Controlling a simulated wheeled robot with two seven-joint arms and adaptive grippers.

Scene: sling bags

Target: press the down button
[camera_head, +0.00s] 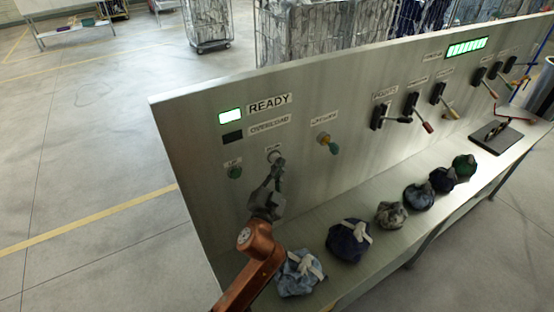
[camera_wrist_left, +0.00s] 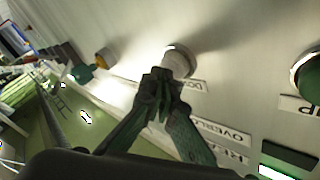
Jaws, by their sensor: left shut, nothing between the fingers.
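The down button (camera_head: 273,155) is on the grey upright panel, right of the green UP button (camera_head: 235,172). Its pale round rim shows just above my left fingertips; the DOWN label is above it. In the wrist view the button (camera_wrist_left: 179,61) is a pale, ringed cylinder directly beyond the fingertips, its face partly hidden. My left gripper (camera_head: 278,164) is shut and empty, its tips at the button's lower edge. In the wrist view the closed fingertips (camera_wrist_left: 160,76) overlap the button's edge; I cannot tell whether they touch it or whether it is pressed in.
The panel (camera_head: 330,95) carries a lit READY lamp (camera_head: 230,117), a dark OVERLOAD lamp (camera_head: 232,137), a yellow-and-teal knob (camera_head: 327,142) and several levers. Several tied bags, including a dark blue one (camera_head: 345,245), line the shelf below. Wire cages stand behind the panel.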

